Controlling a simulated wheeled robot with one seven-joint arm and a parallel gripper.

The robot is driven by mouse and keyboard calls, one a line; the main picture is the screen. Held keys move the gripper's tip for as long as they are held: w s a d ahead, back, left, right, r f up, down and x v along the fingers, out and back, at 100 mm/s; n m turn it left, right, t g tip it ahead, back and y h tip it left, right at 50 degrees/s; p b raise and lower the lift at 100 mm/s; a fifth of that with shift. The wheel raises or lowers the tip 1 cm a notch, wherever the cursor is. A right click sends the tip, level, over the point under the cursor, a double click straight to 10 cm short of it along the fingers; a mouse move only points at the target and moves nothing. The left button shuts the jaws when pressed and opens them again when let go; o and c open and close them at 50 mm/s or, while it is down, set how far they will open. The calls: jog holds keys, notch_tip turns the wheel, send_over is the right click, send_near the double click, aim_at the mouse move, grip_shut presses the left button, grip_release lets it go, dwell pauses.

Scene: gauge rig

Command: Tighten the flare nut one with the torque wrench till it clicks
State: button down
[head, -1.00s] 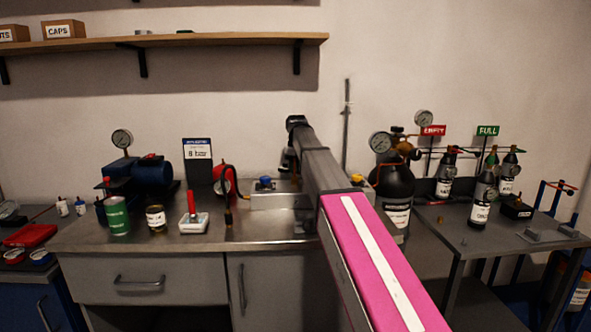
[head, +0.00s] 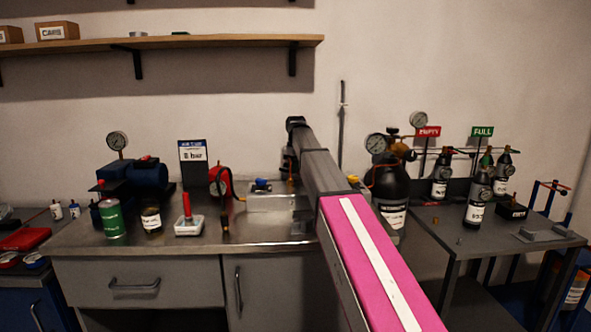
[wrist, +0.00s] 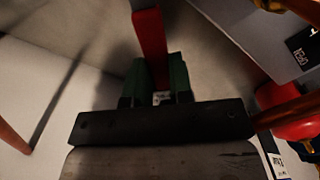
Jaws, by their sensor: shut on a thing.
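In the wrist view my gripper (wrist: 158,76) has its dark green fingers shut on a red bar, which looks like the handle of the torque wrench (wrist: 150,35). I cannot make out flare nut one in either view.
On the bench (head: 160,260) stand a green can (head: 112,220), a dark jar (head: 151,220), a red-handled item on a white base (head: 188,218) and a metal block (head: 270,203). Dark cylinders (head: 478,200) stand on the right table. A red rounded thing (wrist: 285,100) is close at right in the wrist view.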

jog(key=shift+w+d+m, duration=0.65)
jog(key=shift+w+m, duration=0.05)
jog(key=shift+w, duration=0.05)
dwell(1.1)
jog(key=shift+w+d+m, duration=0.35)
jog(key=shift+d+m, duration=0.2)
jog(key=shift+m, duration=0.05)
jog(key=shift+w+d+m, duration=0.35)
jog(key=shift+d+m, duration=0.2)
jog(key=shift+m, duration=0.05)
dwell(1.0)
jog(key=shift+s+a+n, duration=0.65)
jog(key=shift+a+n, duration=0.2)
jog(key=shift+n, duration=0.15)
dwell(0.5)
jog(key=shift+w+a, duration=0.15)
jog(key=shift+w+a, duration=0.65)
jog(key=shift+w, duration=0.3)
jog(key=shift+w+a, duration=0.65)
jog(key=shift+w, duration=0.3)
jog(key=shift+r, duration=0.15)
